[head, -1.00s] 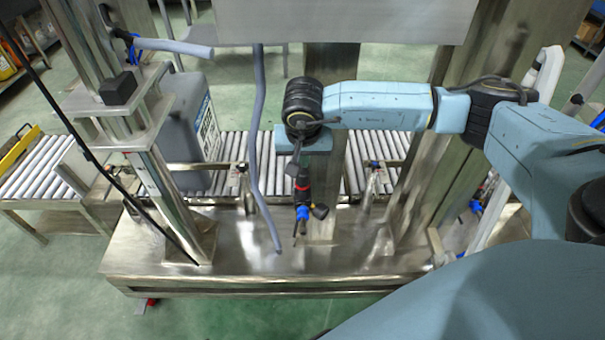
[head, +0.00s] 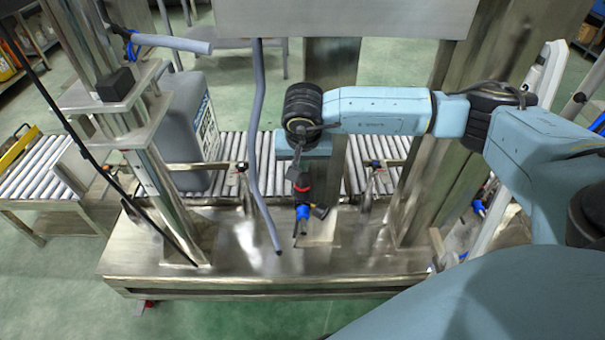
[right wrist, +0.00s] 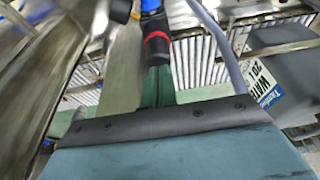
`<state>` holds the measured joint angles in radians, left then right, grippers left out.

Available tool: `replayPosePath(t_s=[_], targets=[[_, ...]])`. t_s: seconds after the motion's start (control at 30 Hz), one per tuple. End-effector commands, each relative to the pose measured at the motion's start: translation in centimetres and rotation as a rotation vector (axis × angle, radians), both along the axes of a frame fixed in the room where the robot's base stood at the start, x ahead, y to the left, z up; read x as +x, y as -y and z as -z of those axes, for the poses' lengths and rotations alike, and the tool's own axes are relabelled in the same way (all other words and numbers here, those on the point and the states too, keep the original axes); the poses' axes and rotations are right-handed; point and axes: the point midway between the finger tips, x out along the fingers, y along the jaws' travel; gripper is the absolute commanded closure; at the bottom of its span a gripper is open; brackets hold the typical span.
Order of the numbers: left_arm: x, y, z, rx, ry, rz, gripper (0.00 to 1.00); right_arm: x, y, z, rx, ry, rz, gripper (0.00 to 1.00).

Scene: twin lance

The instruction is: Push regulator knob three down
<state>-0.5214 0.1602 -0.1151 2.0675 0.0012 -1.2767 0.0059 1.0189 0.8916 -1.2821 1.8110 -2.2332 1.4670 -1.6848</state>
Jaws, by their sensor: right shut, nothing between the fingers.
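A regulator (head: 302,186) with a dark knob, a red ring and blue fittings stands upright in front of the central steel post in the head view. In the right wrist view its dark knob with the red band (right wrist: 157,44) shows at the top centre. My right gripper (head: 296,168) is shut and empty, just above the knob in the head view. I cannot tell whether it touches the knob. My left gripper is not in view. No number shows on the knob.
A grey hose (head: 257,150) hangs just left of the regulator. A grey jug (head: 186,130) stands on the roller conveyor (head: 228,150) behind. Steel posts rise on both sides of the steel bench (head: 250,285). A steel panel (head: 345,18) is above.

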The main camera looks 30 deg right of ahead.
Motion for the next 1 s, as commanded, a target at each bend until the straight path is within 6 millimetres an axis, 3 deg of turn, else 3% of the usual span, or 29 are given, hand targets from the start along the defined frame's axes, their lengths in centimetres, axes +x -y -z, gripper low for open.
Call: replayPosePath(t_s=[0.17,0.8,1.0], targets=[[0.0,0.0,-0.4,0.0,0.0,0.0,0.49,0.0,0.0,-0.5,0.001,0.0,0.0,1.0],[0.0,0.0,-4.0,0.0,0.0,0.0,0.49,0.0,0.0,-5.7,0.001,0.002,0.001,1.0],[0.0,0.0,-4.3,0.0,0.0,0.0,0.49,0.0,0.0,-6.2,0.0,0.001,0.0,1.0]])
